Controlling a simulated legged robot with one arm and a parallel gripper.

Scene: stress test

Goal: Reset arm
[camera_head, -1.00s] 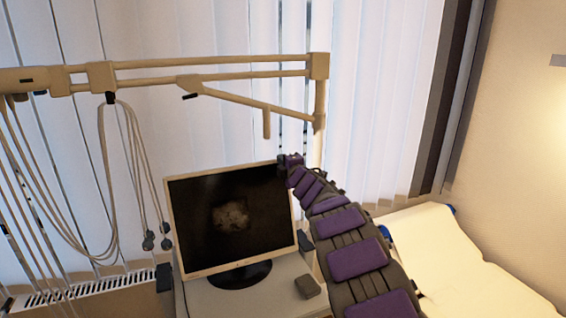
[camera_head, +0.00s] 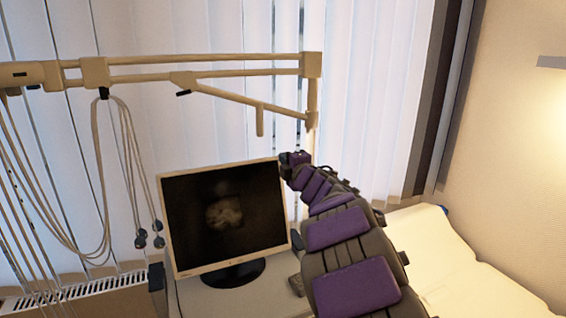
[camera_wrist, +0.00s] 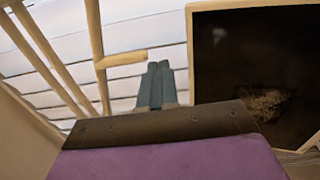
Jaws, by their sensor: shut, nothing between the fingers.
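My gripper (camera_wrist: 155,85) shows in the wrist view as two grey fingers side by side, shut with nothing between them. In the head view my gripper (camera_head: 294,158) is at the far end of my purple and grey arm, beside the upper right corner of the monitor (camera_head: 225,215). The monitor (camera_wrist: 255,45) fills the right of the wrist view, apart from the fingers in the picture. I cannot tell how far the fingertips are from it.
A beige jointed stand (camera_head: 205,65) with hanging cables (camera_head: 130,165) spans the left and centre. A bed (camera_head: 460,260) lies at the right. Vertical blinds (camera_head: 380,90) cover the window behind. A radiator (camera_head: 70,290) is at the lower left.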

